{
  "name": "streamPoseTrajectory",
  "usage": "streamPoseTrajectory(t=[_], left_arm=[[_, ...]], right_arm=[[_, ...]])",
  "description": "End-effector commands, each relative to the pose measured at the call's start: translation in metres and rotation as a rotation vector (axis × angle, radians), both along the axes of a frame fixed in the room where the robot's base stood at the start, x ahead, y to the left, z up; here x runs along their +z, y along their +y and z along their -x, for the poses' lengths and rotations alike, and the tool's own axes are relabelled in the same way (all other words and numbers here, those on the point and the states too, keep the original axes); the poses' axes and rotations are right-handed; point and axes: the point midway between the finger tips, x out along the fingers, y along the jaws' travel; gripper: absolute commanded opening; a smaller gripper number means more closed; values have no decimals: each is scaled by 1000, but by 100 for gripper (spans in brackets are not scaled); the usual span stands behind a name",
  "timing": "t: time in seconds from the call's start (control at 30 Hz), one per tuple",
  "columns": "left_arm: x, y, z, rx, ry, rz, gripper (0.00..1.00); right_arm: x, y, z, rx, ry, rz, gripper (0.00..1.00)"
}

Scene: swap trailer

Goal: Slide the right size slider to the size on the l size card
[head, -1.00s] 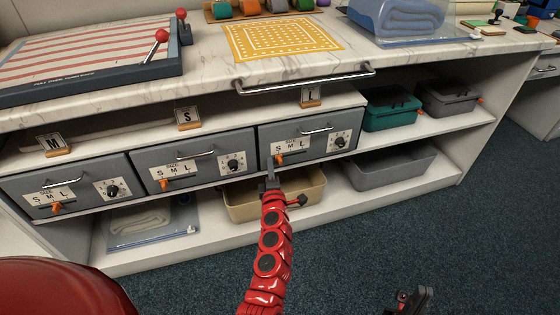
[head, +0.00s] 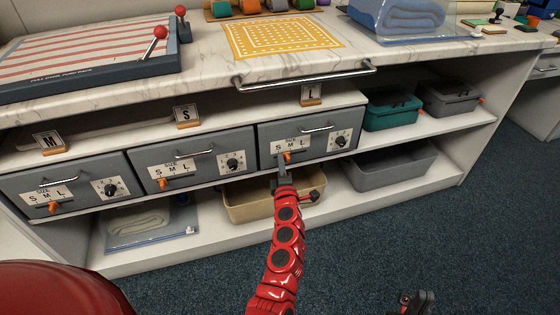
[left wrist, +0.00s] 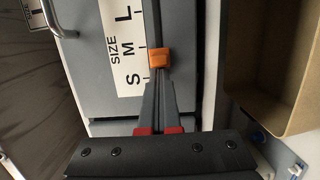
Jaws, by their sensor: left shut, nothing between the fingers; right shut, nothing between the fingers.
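The right size slider (head: 288,156) is a small orange knob on the right grey drawer (head: 336,127), below the letters S M L. It stands at about the M; it also shows in the left wrist view (left wrist: 160,58). The L size card (head: 311,94) stands on the shelf above that drawer. My left gripper (head: 281,160) is shut and empty, its tips against or very near the S side of the slider; its fingers also show in the left wrist view (left wrist: 159,95). My right gripper (head: 418,301) is low at the bottom right, shut and away from the drawers.
The middle drawer (head: 205,145) and left drawer (head: 85,176) have similar sliders and dials, with the S card (head: 186,116) and M card (head: 49,144) above. A dial (head: 341,141) is right of the right slider. A tan bin (head: 238,207) sits below my left gripper.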

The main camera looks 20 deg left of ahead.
Motion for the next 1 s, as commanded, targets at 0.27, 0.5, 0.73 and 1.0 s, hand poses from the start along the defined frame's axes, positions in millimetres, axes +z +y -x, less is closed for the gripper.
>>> streamPoseTrajectory(t=[0.27,0.5,0.73,1.0], left_arm=[[-1,-10,-6,-6,0,0,0],[-1,-17,-11,-6,-1,0,0],[-1,-23,-16,-5,0,1,0],[-1,-31,-20,-3,0,0,0]], right_arm=[[-5,0,1,-1,-5,7,0],[-8,0,2,0,-10,13,0],[-12,0,3,-1,-15,20,0],[-16,0,3,-2,-20,26,0]])
